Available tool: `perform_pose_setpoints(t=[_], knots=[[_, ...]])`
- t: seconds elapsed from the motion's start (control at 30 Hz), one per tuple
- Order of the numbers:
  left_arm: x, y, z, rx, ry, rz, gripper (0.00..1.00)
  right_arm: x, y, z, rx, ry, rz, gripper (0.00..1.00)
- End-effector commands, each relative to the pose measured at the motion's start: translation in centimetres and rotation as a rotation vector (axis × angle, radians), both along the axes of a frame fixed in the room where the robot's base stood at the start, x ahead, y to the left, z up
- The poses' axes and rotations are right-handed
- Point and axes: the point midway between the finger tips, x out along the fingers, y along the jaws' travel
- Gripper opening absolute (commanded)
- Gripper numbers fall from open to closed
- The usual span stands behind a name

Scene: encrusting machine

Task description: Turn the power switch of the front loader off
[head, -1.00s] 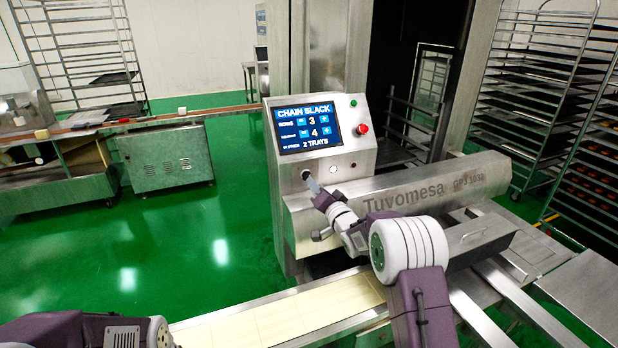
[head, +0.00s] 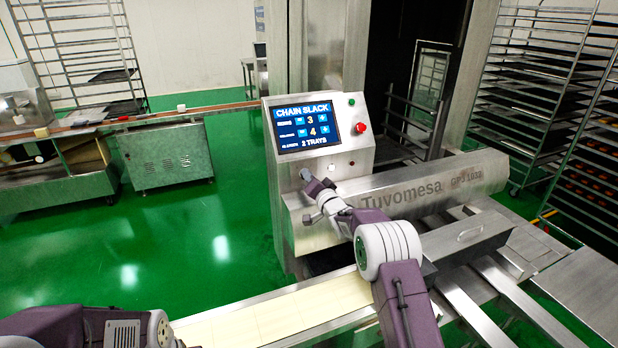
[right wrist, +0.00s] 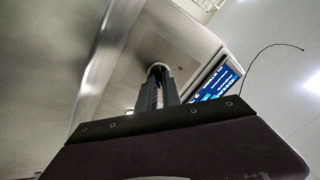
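The front loader's control box carries a small round power switch (right wrist: 158,67) low on its front, below the screen. In the head view my right gripper (head: 307,176) is at that spot and covers most of the switch. In the right wrist view my right gripper (right wrist: 158,76) has its two dark fingers close together, tips around the switch's pale round base. The fingers look shut on the knob, which is largely hidden between them; its angle cannot be read. My left arm shows at the bottom left of the head view, its gripper out of view.
The screen (head: 306,128) reads "CHAIN SLACK". A red button (head: 360,128) and a green one (head: 351,102) sit right of it. The Tuvomesa housing (head: 420,190) runs right, close to my right arm. A pale conveyor belt (head: 270,318) lies in front. Green floor is free at left.

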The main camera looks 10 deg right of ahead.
Motion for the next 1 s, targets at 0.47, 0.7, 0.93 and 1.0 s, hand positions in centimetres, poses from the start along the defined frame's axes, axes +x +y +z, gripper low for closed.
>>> perform_pose_setpoints(t=[0.47,0.7,0.93,1.0], knots=[[0.0,0.0,-2.1,0.000,0.000,0.000,0.36,0.0,0.1,-0.3,-0.181,-0.037,0.001,0.00],[0.0,0.0,-4.1,0.000,0.000,0.000,0.36,0.0,0.2,-0.3,-0.400,-0.080,0.001,0.00],[0.0,0.0,-6.0,0.000,0.000,0.000,0.36,-0.1,0.4,-0.3,-0.616,-0.121,0.001,0.00],[0.0,0.0,-6.5,0.000,0.000,0.000,0.36,-0.1,0.4,-0.3,-0.681,-0.133,0.000,0.00]])
